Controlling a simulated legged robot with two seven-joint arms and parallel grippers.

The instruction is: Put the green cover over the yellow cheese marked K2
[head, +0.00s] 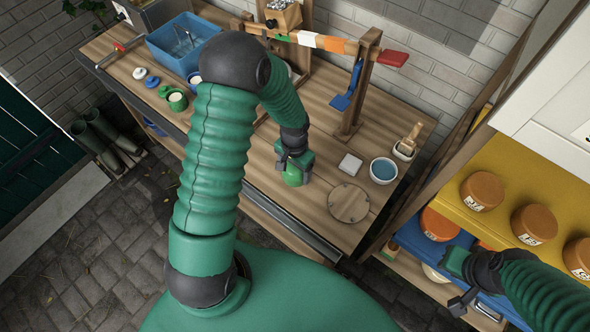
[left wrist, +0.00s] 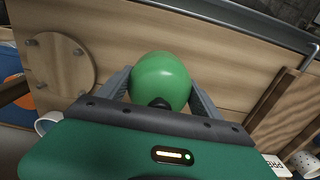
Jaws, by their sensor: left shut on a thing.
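My left gripper (head: 294,166) is shut on the green cover (head: 292,177), a smooth rounded dome. The left wrist view shows the cover (left wrist: 160,80) between the two fingers (left wrist: 160,92). It is over the wooden bench; I cannot tell whether it touches the wood. My right gripper (head: 459,284) is at the lower right, by the shelf; its jaw opening is unclear. Orange-brown labelled rounds stand on the shelf: one (head: 482,191), another (head: 534,224), and one lower on blue (head: 440,223). Their labels are too small to read surely, so I cannot pick out K2.
The wooden bench (head: 300,215) carries a round board (head: 349,203), a white block (head: 350,164), a bowl of blue liquid (head: 383,170) and a blue tub (head: 184,44). A wooden post frame (head: 354,90) rises behind the gripper. A white cabinet (head: 555,110) overhangs the yellow shelf (head: 505,165).

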